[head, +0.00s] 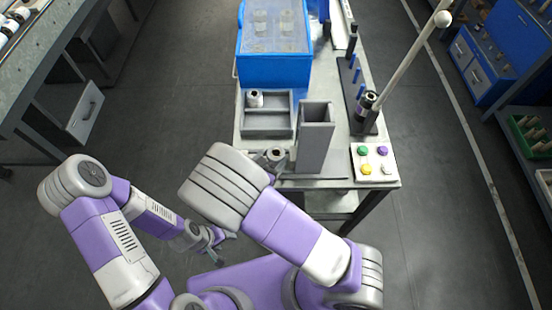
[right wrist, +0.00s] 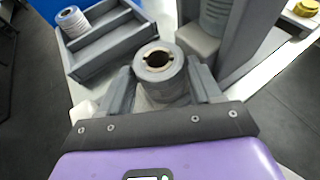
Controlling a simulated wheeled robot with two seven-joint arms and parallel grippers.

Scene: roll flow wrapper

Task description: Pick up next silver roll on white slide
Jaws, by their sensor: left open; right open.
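A silver-grey roll with a round hole in its top (right wrist: 158,64) stands between the two fingers of my right gripper (right wrist: 163,82) in the right wrist view. The jaws are open around it; I cannot tell whether either finger touches it. The same roll (head: 276,155) shows in the head view at the table's front edge, partly hidden by my right arm. A white slide cannot be made out clearly around it. My left gripper (head: 212,244) is open and empty, low and left of the table.
A grey two-part tray (head: 268,121) holds a white roll (head: 256,98). A tall grey box (head: 315,135) stands close right of the silver roll.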

